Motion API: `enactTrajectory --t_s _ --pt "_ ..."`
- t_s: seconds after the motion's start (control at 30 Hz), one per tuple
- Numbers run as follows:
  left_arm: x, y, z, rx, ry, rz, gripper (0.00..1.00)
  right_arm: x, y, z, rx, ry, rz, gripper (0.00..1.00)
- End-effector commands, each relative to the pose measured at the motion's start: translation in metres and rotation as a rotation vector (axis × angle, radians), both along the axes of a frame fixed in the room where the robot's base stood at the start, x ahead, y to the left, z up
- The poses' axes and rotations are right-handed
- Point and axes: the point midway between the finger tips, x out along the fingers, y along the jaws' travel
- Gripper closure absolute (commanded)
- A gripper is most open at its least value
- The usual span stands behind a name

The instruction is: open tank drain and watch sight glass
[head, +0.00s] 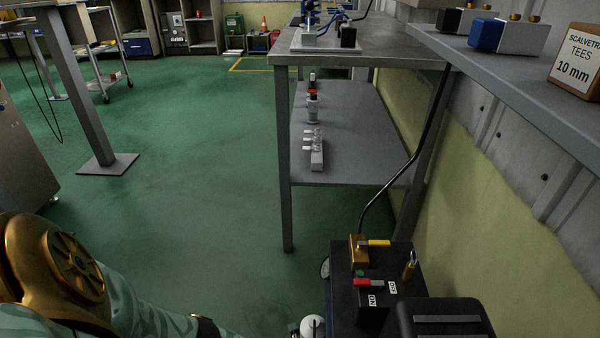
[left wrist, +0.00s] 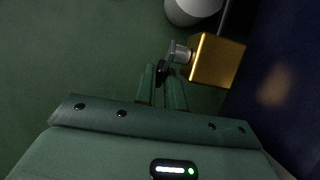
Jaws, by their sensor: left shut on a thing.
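In the left wrist view, a brass block (left wrist: 217,61) is fixed beside a dark blue surface (left wrist: 275,95), which looks like the tank side. A short grey stem (left wrist: 180,53) sticks out of the block toward my gripper and ends in a small black piece. My left gripper (left wrist: 163,78) is shut on this black end piece, which looks like the drain handle. Its exact turn is too dark to tell. A whitish rounded part (left wrist: 192,10) is beyond the block; I cannot tell if it is the sight glass. My right gripper is in neither view.
In the head view, the compressor's black box (head: 374,325) carries ON and OFF labels, a red switch (head: 362,282) and a yellow lever (head: 379,243). A grey bench (head: 350,52) with a lower shelf (head: 365,130) stands beyond.

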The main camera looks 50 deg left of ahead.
Motion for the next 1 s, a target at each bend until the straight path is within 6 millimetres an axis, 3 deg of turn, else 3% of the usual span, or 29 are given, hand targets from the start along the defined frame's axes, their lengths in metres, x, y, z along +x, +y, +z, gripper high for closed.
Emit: enactTrajectory --t_s 0.3,0.77,1.0 --pt "-0.001 -0.002 0.007 -0.147 0.128 0.003 1.0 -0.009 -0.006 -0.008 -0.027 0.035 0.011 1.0" --pt "-0.002 -0.003 0.018 -0.373 0.33 0.002 1.0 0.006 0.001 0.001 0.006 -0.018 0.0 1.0" --pt "-0.003 -0.004 0.021 -0.426 0.377 -0.001 1.0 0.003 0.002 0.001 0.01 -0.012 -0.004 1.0"
